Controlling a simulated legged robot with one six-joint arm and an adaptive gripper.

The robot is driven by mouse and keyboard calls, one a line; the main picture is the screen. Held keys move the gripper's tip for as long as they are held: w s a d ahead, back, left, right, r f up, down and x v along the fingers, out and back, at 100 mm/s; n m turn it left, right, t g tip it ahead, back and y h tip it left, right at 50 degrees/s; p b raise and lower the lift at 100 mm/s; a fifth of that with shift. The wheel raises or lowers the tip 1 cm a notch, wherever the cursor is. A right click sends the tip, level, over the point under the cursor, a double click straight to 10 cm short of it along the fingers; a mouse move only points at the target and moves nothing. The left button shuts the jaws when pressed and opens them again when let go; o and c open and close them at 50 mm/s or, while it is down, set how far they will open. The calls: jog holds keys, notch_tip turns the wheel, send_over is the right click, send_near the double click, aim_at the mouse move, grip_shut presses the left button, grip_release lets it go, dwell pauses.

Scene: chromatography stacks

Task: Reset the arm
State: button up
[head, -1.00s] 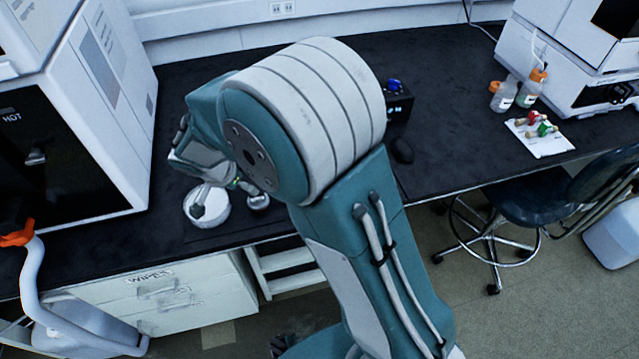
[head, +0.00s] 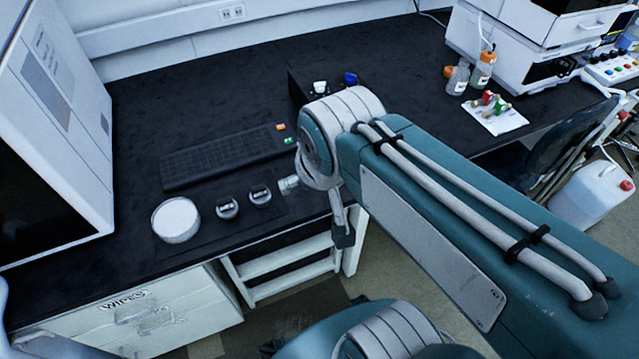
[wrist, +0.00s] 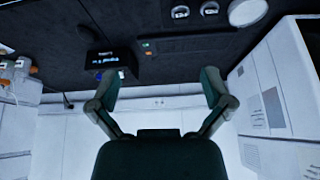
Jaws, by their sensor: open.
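My arm (head: 425,190) reaches in from the right in the head view, with its rounded joint (head: 340,120) over the bench's front edge. A slim grey part with a dark tip hangs below that joint. The rest of the wrist is mostly hidden behind the arm. In the wrist view my gripper (wrist: 160,82) has its two fingers spread wide with nothing between them. That view is upside down, with the dark bench (wrist: 190,60) at the top and the white wall below.
A white round dish (head: 177,221), two small round containers (head: 227,208) and a black slotted tray (head: 225,158) lie left of my arm. A white cabinet (head: 60,110) stands at the left. Bottles (head: 483,70) and a vial board (head: 494,115) are at right. The back-left bench is clear.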

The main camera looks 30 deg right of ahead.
jog(key=shift+s+d+r+n, duration=0.15)
jog(key=shift+s+n, duration=0.35)
jog(key=shift+s, duration=0.6)
